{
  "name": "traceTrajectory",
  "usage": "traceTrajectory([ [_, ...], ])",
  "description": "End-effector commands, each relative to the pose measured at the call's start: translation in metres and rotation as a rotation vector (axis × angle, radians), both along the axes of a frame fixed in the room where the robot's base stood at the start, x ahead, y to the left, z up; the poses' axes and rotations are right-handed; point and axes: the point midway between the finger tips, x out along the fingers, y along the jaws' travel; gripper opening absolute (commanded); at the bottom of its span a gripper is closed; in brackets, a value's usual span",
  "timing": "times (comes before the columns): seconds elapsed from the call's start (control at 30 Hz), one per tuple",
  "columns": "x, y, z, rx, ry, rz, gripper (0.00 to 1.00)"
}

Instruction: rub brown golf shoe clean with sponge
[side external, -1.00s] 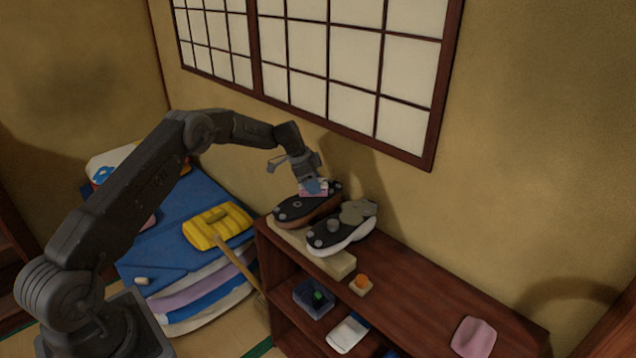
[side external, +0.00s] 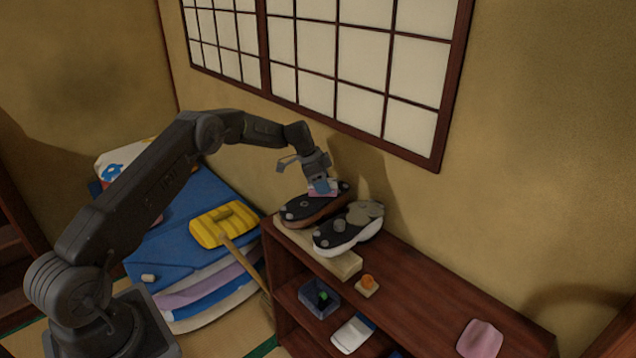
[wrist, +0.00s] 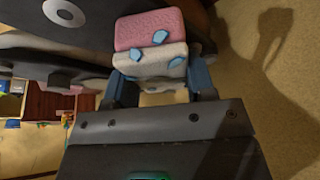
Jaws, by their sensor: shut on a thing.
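The brown golf shoe (side external: 304,222) lies sole up on a pale block on top of the shelf; its dark sole has round studs. The same dark sole with a pale ring stud also fills the upper left of the wrist view (wrist: 80,30). My gripper (side external: 321,184) is shut on a pink and white sponge (wrist: 150,32) with small blue patches, between blue fingertips. The sponge is at the sole's right end, at or just above it; I cannot tell whether they touch.
A white golf shoe (side external: 347,248), also sole up, lies right beside the brown one. The pale block (side external: 345,267), a small orange piece (side external: 368,282) and a pink cloth (side external: 479,338) are on the shelf top (side external: 430,300). The wall stands close behind.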

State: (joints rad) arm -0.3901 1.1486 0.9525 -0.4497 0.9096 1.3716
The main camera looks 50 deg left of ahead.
Motion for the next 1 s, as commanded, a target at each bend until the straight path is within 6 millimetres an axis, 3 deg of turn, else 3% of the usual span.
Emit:
traceTrajectory([
  [0.33,0.0,-0.001,0.003,0.0,0.0,-0.001,0.17],
  [1.0,0.0,0.0,0.053,0.0,0.0,-0.001,0.17],
])
